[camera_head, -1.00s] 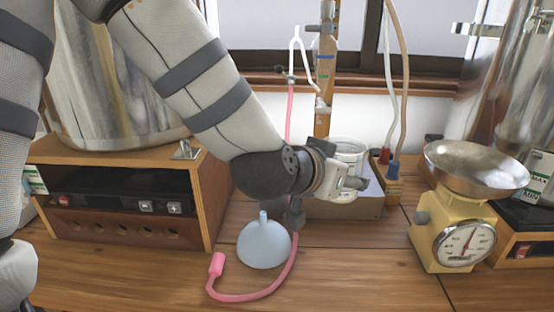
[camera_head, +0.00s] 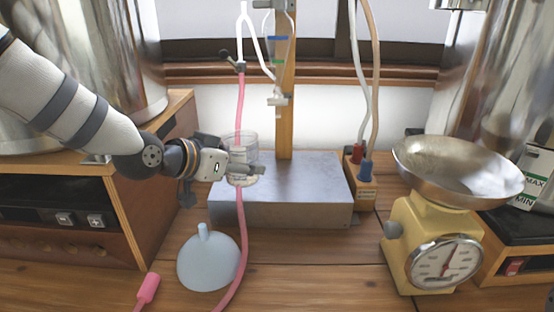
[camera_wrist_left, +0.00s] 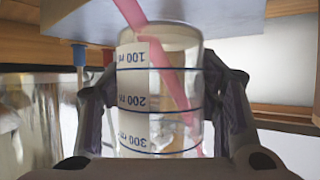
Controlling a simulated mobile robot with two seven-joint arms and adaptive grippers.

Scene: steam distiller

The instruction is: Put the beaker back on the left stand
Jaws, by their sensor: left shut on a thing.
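The clear glass beaker (camera_head: 243,142) is in my left gripper (camera_head: 245,168), whose fingers are shut around its sides. The wrist view shows the beaker (camera_wrist_left: 185,85) with its volume marks inverted and a dark finger on each side. In the head view the beaker looks upright, at the left end of the grey metal stand (camera_head: 300,190), which carries a wooden post (camera_head: 287,110). The wrist view shows the stand (camera_wrist_left: 190,14) at the beaker's base end. I cannot tell whether the base touches the stand. My right gripper is not in view.
A pink tube (camera_head: 240,95) runs down behind the beaker to the table. A pale blue funnel (camera_head: 208,262) stands in front. A yellow scale (camera_head: 410,240) is at right, a wooden-sided unit (camera_head: 150,205) at left. A plug block (camera_head: 362,185) adjoins the stand.

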